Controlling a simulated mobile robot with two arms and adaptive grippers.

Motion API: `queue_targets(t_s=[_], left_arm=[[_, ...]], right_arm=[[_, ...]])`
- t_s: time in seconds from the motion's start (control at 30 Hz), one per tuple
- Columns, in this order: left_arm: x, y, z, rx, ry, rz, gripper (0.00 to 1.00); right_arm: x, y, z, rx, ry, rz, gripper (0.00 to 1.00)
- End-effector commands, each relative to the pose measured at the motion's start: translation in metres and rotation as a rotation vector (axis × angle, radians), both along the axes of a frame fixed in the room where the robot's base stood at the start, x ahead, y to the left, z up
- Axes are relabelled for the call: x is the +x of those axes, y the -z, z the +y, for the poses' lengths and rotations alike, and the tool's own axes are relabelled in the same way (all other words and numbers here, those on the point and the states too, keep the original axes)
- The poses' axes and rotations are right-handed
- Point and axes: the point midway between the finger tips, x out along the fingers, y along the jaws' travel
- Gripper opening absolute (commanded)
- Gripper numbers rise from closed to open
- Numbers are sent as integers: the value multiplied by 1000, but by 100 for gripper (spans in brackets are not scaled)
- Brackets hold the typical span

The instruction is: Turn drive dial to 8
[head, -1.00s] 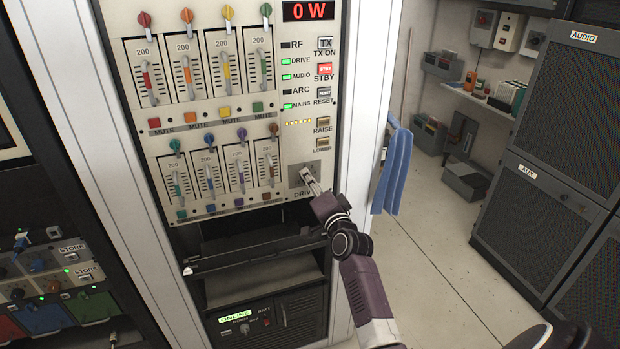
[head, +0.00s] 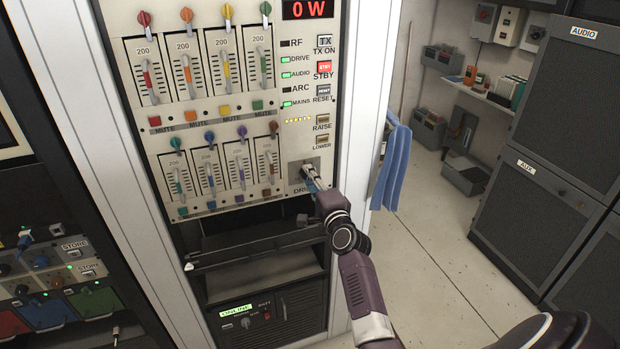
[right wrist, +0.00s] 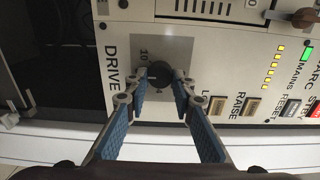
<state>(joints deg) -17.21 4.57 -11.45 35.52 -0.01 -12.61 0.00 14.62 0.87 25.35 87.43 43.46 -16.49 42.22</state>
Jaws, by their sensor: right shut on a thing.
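The drive dial (right wrist: 159,73) is a dark round knob on a grey square plate (right wrist: 180,48) beside the DRIVE label, in the right wrist view. A "10" mark shows on the plate; the other marks and the pointer are hidden or too small to read. My right gripper (right wrist: 160,84) has its two fingertips closed on either side of the dial. In the head view the right gripper (head: 309,176) is at the dial's plate (head: 297,170), at the panel's lower right, and mostly hides the dial. My left gripper is not in view.
The LOWER (head: 322,142) and RAISE (head: 322,122) buttons sit just above the dial. Fader levers (head: 271,168) stand to its left. A dark open shelf (head: 255,268) lies below the panel. A blue cloth (head: 391,165) hangs to the right.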

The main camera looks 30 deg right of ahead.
Motion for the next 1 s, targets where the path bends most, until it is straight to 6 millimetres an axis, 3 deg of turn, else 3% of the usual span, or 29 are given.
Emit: queue_targets(t_s=[0.3,0.33,0.47,0.8,1.0], left_arm=[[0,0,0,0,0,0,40],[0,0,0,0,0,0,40],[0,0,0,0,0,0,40],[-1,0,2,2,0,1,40],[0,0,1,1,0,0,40]], right_arm=[[0,0,0,1,0,1,0],[0,0,0,0,0,1,26],[0,0,0,0,0,1,41],[-3,1,1,0,0,1,41],[-25,2,6,0,1,2,41]])
